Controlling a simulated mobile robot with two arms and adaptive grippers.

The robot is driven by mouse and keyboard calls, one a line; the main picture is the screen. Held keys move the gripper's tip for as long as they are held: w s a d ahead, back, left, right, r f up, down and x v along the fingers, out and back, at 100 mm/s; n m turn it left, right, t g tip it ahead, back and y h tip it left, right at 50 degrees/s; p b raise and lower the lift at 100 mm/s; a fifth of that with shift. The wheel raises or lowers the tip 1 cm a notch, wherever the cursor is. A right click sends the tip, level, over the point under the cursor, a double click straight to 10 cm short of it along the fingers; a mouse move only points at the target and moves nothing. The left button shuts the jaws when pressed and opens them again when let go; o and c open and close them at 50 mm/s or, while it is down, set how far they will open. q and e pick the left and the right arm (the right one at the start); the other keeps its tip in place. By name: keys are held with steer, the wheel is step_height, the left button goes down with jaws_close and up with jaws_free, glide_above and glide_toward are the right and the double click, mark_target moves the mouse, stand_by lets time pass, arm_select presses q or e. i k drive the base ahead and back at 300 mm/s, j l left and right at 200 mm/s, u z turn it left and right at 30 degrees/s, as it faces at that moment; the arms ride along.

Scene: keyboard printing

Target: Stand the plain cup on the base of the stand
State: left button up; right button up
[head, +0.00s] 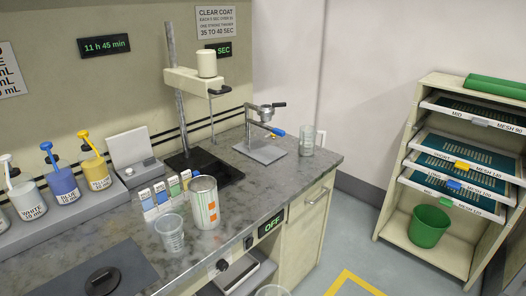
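A tall stand has an upright metal pole (175,95), a cream head (197,82) with a thin shaft hanging down, and a flat black base (222,176) on the counter. No cup shows on that base. A clear cup with faint marks (170,236) stands upright at the counter's front, left of a clear striped container (204,208). Another clear vessel (307,140) stands at the counter's right end. A clear rim (272,291) is cut off at the bottom edge. I cannot tell for sure which is the plain cup. Neither gripper is in view.
Small labelled packs (165,192) stand before the black base. Pump jars (62,184) line the left. A screen rack (448,160) with a green bucket (429,226) is at right.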

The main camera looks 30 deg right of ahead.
mark_target(265, 152)
steer(key=i+l, duration=0.2)
steer(key=l, duration=0.15)
steer(key=i+l+u, duration=0.15)
steer(key=l, duration=0.25)
steer(key=i+l, duration=0.2)
steer(key=l, duration=0.2)
steer(key=i+l+u, duration=0.1)
steer(key=l, duration=0.25)
steer(key=i+l+u, duration=0.1)
steer(key=i+l, duration=0.15)
steer(key=l, duration=0.2)
steer(key=i+l, duration=0.15)
steer(key=l, duration=0.25)
steer(key=i+l+u, duration=0.15)
steer(key=l, duration=0.25)
steer(key=i+l, duration=0.15)
steer(key=l, duration=0.3)
